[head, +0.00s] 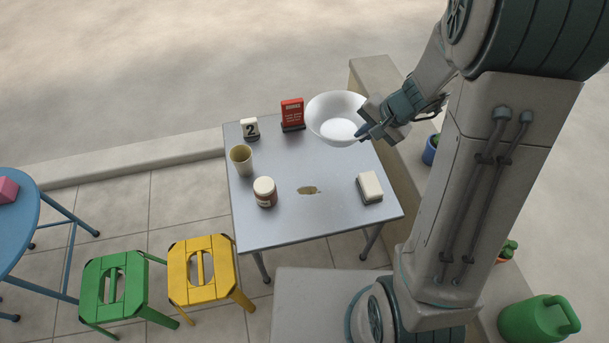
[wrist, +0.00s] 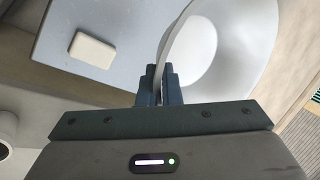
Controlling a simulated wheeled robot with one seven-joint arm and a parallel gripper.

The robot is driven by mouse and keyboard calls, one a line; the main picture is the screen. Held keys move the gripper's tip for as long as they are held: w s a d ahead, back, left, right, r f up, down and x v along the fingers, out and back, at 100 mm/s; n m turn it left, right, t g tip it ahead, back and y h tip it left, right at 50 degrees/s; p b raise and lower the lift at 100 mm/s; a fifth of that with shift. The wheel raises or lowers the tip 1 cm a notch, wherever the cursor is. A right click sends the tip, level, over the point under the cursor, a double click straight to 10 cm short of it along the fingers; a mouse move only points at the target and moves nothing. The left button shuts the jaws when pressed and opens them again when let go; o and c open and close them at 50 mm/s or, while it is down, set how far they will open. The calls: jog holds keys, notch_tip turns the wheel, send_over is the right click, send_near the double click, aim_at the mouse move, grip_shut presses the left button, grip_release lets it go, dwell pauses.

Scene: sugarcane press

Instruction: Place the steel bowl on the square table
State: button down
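The steel bowl (head: 335,113) looks pale and wide-rimmed in the head view, at the back right of the square table (head: 282,231). My gripper (head: 366,130) is at the bowl's right side. In the wrist view the gripper (wrist: 160,80) has its two fingers on either side of the wall of the bowl (wrist: 228,45), shut on it. The bowl looks roughly upright over the table's back right edge. I cannot tell whether its base touches the tabletop.
On the table are a number card (head: 250,128), a red sign (head: 292,114), a cup (head: 241,158), a jar (head: 265,192), a brown patch (head: 308,190) and a white block (head: 369,187). The front centre is bare. Yellow (head: 203,268) and green (head: 114,287) stools stand left.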

jog(key=s+a+f+m+t+h+b, duration=0.15)
jog(key=s+f+m+b, duration=0.3)
jog(key=f+b, duration=0.6)
jog(key=b, duration=0.4)
send_near(321, 166)
jog(key=shift+w+a+r+m+t, duration=0.1)
jog(key=shift+w+a+m+t, duration=0.25)
jog(key=shift+w+a+m, duration=0.2)
jog(key=shift+f+b, duration=1.3)
jog(key=shift+f, duration=0.7)
jog(key=shift+d+f, duration=0.1)
jog(key=shift+f, duration=0.1)
jog(key=c, duration=1.6)
grip_release()
jog(key=shift+r, duration=0.1)
